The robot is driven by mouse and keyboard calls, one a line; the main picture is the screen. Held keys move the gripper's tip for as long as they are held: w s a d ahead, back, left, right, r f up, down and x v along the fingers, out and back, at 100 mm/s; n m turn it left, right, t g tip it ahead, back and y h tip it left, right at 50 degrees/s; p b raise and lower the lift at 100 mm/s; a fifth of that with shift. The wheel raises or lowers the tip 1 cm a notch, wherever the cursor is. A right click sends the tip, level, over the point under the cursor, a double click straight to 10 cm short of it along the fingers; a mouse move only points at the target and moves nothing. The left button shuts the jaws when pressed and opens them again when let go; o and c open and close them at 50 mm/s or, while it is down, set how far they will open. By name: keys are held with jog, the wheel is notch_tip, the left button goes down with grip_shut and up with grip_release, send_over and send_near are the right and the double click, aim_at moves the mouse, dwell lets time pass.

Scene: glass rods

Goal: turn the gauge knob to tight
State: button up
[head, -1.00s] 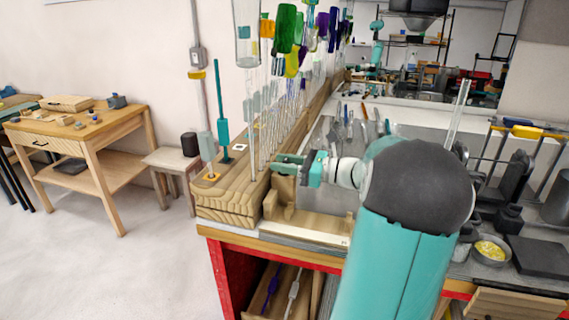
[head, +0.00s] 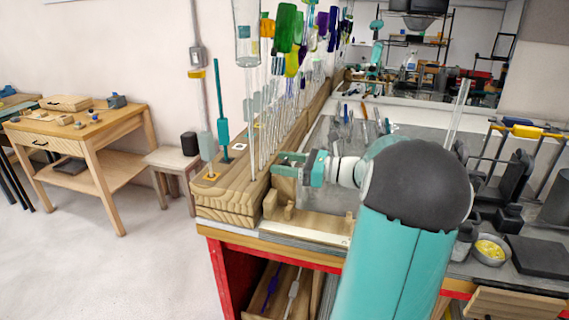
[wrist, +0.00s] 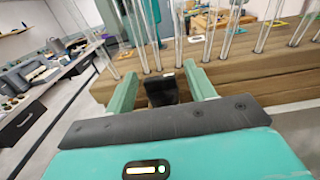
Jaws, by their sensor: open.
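My gripper (head: 289,165) is at the front end of the long wooden rod rack, just above a small wooden fixture (head: 285,212) on the bench. The wrist view shows the two green fingers of my gripper (wrist: 163,88) spread apart. A dark block (wrist: 160,92) stands between them with visible gaps on both sides. It may be the gauge knob, but I cannot tell for sure. No tight mark or pointer can be made out. In the head view the fingers and wrist hide the knob's place.
The wooden rack (head: 232,205) holds several upright glass rods with coloured pieces, close beside my gripper. A bowl with yellow bits (head: 490,249) and a dark slab (head: 540,254) lie at the right.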

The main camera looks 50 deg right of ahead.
jog(key=v, duration=1.3)
jog(key=shift+s, duration=0.2)
jog(key=shift+s+d+f, duration=0.1)
jog(key=shift+d, duration=0.1)
